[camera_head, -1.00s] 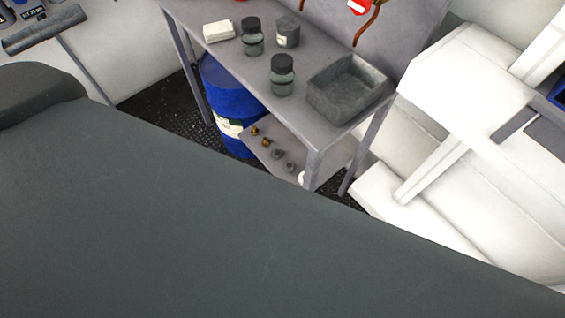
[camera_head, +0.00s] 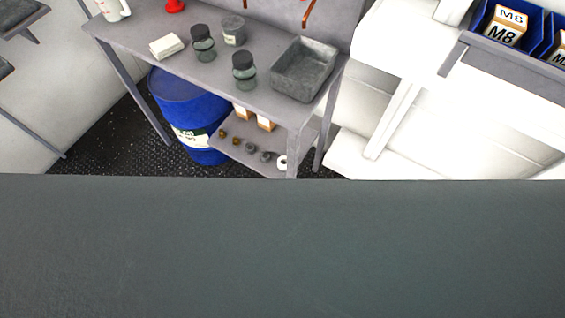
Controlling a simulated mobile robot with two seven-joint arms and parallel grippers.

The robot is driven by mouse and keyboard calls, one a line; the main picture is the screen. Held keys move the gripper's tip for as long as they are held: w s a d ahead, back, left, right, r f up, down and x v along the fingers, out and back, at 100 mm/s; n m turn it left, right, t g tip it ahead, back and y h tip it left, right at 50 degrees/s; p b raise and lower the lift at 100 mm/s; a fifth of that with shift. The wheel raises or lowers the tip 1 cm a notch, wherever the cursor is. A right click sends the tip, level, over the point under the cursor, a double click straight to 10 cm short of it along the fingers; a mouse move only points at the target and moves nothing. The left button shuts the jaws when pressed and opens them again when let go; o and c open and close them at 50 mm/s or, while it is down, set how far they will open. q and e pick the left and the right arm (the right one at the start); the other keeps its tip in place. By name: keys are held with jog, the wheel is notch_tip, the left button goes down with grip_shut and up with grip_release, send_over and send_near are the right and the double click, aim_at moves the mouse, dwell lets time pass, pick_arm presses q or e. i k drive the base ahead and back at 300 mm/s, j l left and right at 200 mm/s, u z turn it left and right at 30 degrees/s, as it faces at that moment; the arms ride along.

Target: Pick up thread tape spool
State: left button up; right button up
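A small white ring-shaped thing (camera_head: 282,162), which looks like the thread tape spool, stands at the right end of the lower shelf (camera_head: 232,148) of the grey workbench. It is small in the picture, and its dark centre hole faces me. Neither of my grippers is in view.
The workbench top (camera_head: 190,68) holds jars, a white block (camera_head: 166,46) and a grey tray (camera_head: 303,70). Small fittings and boxes share the lower shelf. A blue drum (camera_head: 188,105) stands left of it. A large dark grey surface (camera_head: 280,250) fills the foreground. Blue bins (camera_head: 500,28) are upper right.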

aim_at(284, 158)
jog(key=i+l+u, duration=0.15)
jog(key=u, duration=0.2)
jog(key=i+l+u, duration=0.2)
jog(key=u, duration=0.2)
jog(key=i, duration=0.05)
